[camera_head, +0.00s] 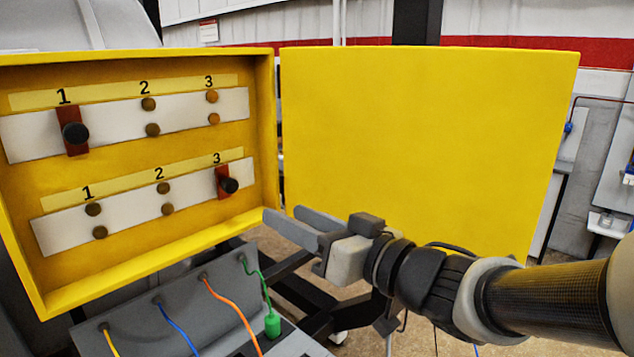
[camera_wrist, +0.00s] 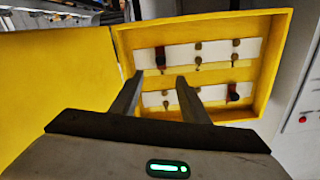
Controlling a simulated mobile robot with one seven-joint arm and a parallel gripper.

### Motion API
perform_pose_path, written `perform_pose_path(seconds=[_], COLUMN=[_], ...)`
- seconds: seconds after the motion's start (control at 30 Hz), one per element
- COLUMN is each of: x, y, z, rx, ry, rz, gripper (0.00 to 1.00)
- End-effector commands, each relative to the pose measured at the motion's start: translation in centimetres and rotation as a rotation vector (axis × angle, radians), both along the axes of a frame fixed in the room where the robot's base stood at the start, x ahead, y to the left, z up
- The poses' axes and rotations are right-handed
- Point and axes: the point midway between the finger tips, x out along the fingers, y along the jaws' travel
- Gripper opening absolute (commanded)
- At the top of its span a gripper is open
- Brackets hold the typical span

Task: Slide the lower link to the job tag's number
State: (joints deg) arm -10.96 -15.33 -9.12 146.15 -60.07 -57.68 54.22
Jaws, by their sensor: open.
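The lower link (camera_head: 224,183) is a red-brown plate with a black knob, at position 3 at the right end of the lower white strip (camera_head: 125,213) in the yellow box. The upper link (camera_head: 72,131) is at position 1 on the upper strip. The wrist view shows the box turned over, with the lower link (camera_wrist: 160,58) at upper left and the upper link (camera_wrist: 232,91) at lower right. My gripper (camera_head: 284,215) is open and empty, right of the box's lower right edge, apart from the lower link in the head view. I see no readable job tag.
The yellow door (camera_head: 425,140) stands open right of the box, behind my arm. Below the box, a grey panel (camera_head: 180,310) carries yellow, blue, orange and green cables. The box's raised rim (camera_head: 150,264) surrounds the strips. Brass studs mark the unoccupied positions.

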Motion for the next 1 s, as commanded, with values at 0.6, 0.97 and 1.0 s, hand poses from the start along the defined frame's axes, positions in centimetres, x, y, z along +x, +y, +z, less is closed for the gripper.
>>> perform_pose_path(seconds=[0.6,0.97,1.0], x=[6.1,10.3,10.6], y=[7.5,12.3,12.6], z=[0.0,0.0,0.0], rx=[0.002,0.002,0.002], ry=[0.001,0.000,0.000], rz=[0.008,0.006,0.005], gripper=[0.41,0.41,0.41])
